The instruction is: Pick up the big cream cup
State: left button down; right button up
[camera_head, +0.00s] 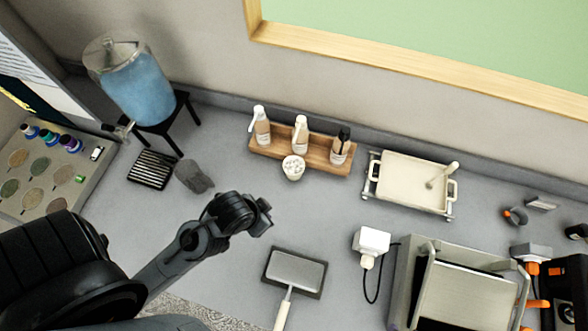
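A round cream cup (293,171) filled with small whitish pieces stands on the grey counter, against the front edge of a wooden tray. It is upright, and it is the only cup I can make out as cream. My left gripper (264,216) is at the end of the black arm coming in from the lower left. It is in front of the cup in the picture and apart from it. Its fingers are small and dark, so their opening is unclear. My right gripper is not in view.
The wooden tray (272,149) holds several bottles behind the cup. A drink dispenser (140,85) stands back left, with a dark grate (152,169) below. A cream tray (408,183) and a panini toaster (462,295) are right. A flat pan (295,271) lies in front.

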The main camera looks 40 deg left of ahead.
pick_arm(q)
jog(key=c, duration=1.8)
grip_release()
jog(key=o, duration=1.6)
jog(key=shift+d, duration=0.1)
jog(key=shift+o, duration=1)
